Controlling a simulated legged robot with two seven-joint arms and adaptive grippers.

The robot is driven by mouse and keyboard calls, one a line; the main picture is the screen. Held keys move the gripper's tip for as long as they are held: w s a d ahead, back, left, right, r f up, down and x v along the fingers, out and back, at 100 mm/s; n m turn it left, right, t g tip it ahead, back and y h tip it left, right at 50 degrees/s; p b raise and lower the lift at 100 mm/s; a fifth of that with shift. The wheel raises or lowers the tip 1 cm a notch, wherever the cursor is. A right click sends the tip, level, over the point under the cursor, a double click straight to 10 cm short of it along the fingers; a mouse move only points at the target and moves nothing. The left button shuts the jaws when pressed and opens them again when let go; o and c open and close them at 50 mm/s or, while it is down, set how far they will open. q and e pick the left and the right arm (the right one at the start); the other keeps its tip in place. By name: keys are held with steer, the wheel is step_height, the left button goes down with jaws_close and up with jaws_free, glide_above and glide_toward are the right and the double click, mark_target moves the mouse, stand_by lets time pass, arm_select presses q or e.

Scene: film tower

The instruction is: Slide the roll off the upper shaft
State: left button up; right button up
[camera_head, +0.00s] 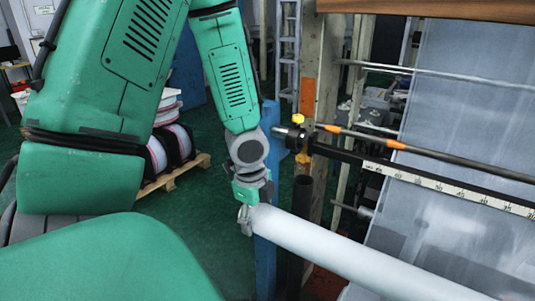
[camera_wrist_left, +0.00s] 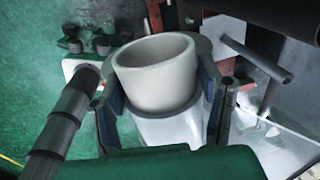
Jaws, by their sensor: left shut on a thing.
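The long white roll (camera_head: 345,252) runs from the middle of the head view down to the lower right, where the frame cuts it off. My left gripper (camera_head: 248,219) is at its near left end. In the left wrist view, the fingers (camera_wrist_left: 162,108) are closed around the roll (camera_wrist_left: 155,75), one on each side. Its open hollow end faces the camera, and no shaft shows inside it. A dark shaft with orange bands (camera_head: 395,145) lies above the roll and apart from it. My right gripper is not in view.
A blue post (camera_head: 264,262) stands beside the roll's held end, with a dark upright tube (camera_head: 303,190) close by. A bar with a white scale (camera_head: 450,188) runs above the roll. A pallet (camera_head: 180,172) with wound reels stands behind. Green floor is open at left-centre.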

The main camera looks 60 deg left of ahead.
arm_select(q)
steer(key=shift+s+a+r, duration=0.1)
steer(key=shift+s+a, duration=0.6)
steer(key=shift+a, duration=1.05)
steer(key=shift+s+a, duration=0.75)
steer(key=shift+a, duration=0.95)
steer(key=shift+s+a+r, duration=0.1)
steer(key=shift+s+a, duration=0.6)
steer(key=shift+a, duration=1.05)
steer(key=shift+c, duration=0.2)
steer(key=s+a, duration=0.3)
steer(key=a, duration=0.4)
steer(key=s+a, duration=0.3)
steer(key=a, duration=0.4)
steer(key=shift+a+r, duration=0.15)
steer(key=shift+a, duration=0.25)
steer(key=s+a, duration=0.3)
steer(key=a, duration=0.4)
steer(key=s+a, duration=0.3)
steer(key=a, duration=0.5)
steer(key=shift+r, duration=0.2)
steer(key=shift+d+r, duration=0.1)
